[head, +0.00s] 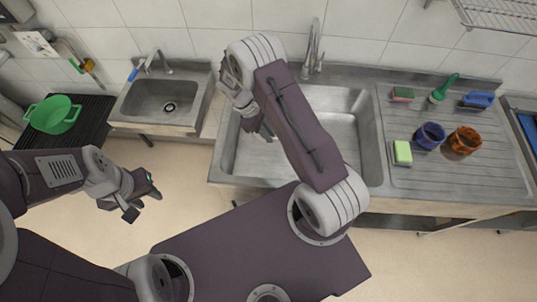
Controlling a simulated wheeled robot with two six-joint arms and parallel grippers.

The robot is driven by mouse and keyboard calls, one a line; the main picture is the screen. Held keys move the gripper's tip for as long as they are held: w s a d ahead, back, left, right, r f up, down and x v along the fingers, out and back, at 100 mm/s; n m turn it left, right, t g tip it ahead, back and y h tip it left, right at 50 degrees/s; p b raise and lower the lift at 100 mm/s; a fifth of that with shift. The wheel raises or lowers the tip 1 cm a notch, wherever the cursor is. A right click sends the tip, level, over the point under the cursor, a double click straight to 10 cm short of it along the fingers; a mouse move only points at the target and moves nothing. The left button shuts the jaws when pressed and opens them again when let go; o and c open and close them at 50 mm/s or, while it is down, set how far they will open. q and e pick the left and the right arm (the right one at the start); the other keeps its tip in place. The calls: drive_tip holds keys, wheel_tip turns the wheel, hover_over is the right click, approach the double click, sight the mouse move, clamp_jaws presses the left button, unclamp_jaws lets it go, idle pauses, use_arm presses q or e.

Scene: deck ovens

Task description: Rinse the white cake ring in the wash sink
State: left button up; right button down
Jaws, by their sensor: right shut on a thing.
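The wash sink (345,140) is the large steel basin in the middle of the head view. My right gripper (268,132) points down over the left part of this basin. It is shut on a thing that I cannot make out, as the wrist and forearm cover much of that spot. I see no white cake ring in the open; whether it is the held thing I cannot tell. My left gripper (143,200) is open and empty above the floor, in front of the small sink.
A tall tap (313,48) stands behind the basin. The drainboard at right holds a blue cup-like piece (430,136), an orange-brown one (465,141), a yellow-green sponge (402,153) and brushes. A small hand sink (165,103) and green colander (53,114) are at left.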

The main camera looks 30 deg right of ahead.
wheel_tip(320, 180, up, 4)
drive_tip(key=p, duration=0.3)
drive_tip(key=shift+r, duration=0.15)
drive_tip(key=shift+f, duration=0.25)
idle(0.4)
